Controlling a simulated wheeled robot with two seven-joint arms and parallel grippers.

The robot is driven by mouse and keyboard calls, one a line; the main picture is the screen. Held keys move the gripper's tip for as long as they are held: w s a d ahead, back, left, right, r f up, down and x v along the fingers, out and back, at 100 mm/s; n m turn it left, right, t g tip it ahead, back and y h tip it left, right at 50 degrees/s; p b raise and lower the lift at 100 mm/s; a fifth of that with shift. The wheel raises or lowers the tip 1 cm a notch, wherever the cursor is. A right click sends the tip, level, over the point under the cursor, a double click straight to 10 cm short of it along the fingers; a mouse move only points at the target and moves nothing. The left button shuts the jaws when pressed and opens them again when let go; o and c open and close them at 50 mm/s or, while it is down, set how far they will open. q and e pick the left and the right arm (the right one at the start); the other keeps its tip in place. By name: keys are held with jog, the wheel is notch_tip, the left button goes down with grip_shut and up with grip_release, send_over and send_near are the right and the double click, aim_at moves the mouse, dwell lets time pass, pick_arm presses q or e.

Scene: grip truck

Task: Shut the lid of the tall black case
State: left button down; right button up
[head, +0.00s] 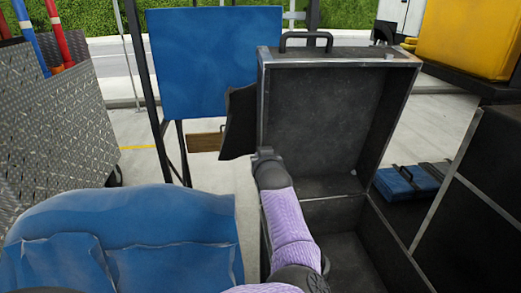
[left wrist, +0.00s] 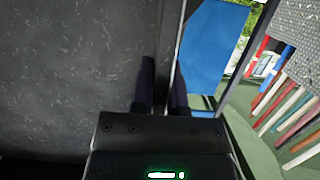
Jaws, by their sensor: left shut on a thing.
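The tall black case (head: 350,262) stands at the centre right of the head view, its dark inside showing. Its lid (head: 325,120) stands raised and open behind it, metal-edged, with a handle on top. My left arm reaches up from the bottom to the lid's left edge. In the left wrist view my left gripper (left wrist: 163,85) has one finger on each side of that edge and is shut on it. The lid's dark inner face (left wrist: 70,80) fills the left of that view. In the head view the fingers are largely hidden. My right gripper is not in view.
A blue padded seat (head: 130,235) is at the lower left, and a blue panel (head: 215,60) stands behind, left of the lid. Another dark case (head: 480,180) stands close on the right. A blue box (head: 405,180) lies behind the tall case.

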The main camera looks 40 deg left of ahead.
pick_arm(q)
jog(key=shift+d+r, duration=0.1)
jog(key=shift+s+d+p, duration=0.45)
jog(key=shift+p, duration=0.15)
jog(key=shift+s+d+f+p, duration=0.15)
jog(key=shift+s+d+p, duration=0.25)
jog(key=shift+d, duration=0.15)
jog(key=shift+s+d+f+p, duration=0.15)
jog(key=shift+s+d+p, duration=0.15)
jog(key=shift+s+d, duration=0.15)
